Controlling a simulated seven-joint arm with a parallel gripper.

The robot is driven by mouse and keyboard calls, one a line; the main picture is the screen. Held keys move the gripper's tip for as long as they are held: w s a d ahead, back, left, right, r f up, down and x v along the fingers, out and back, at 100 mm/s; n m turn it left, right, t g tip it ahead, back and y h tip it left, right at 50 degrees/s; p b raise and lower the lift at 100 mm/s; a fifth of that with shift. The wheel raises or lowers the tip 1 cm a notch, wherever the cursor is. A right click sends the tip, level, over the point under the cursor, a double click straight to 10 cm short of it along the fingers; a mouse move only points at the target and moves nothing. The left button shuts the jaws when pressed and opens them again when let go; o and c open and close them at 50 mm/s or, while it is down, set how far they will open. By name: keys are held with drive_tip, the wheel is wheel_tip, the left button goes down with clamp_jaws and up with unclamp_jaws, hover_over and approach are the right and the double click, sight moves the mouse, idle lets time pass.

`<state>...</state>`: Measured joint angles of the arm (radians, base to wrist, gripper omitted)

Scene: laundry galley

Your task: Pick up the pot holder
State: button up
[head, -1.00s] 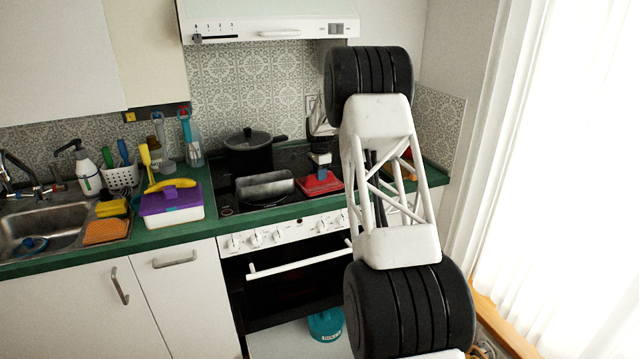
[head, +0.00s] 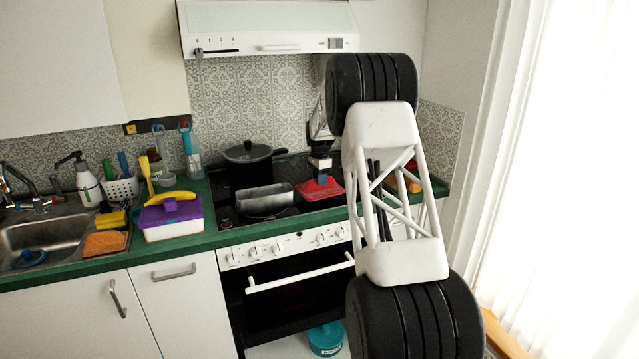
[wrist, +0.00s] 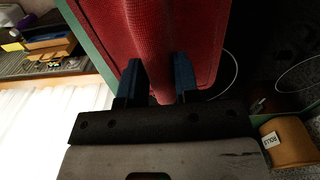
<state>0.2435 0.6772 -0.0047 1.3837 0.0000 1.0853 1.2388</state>
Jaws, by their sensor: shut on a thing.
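The pot holder (head: 325,192) is a red cloth square over the right side of the stove in the head view. My gripper (head: 321,179) points down at its middle. In the wrist view, the blue fingertips (wrist: 160,80) are shut on a raised fold of the red pot holder (wrist: 98,32), one on each side. The cloth spreads out beyond the fingers. Its underside is hidden, and I cannot tell how far it is clear of the stove.
A grey loaf tin (head: 265,199) is left of the pot holder, with a black lidded pot (head: 248,166) behind. A purple-lidded box (head: 172,222) bearing a banana stands on the green counter. An orange object (wrist: 289,143) lies beside my gripper in the wrist view.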

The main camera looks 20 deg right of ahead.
drive_tip(key=s+a+r, duration=0.1)
drive_tip(key=s+a, duration=0.2)
drive_tip(key=s, duration=1.2)
drive_tip(key=shift+a+r, duration=0.2)
drive_tip(key=shift+a, duration=0.15)
idle(0.5)
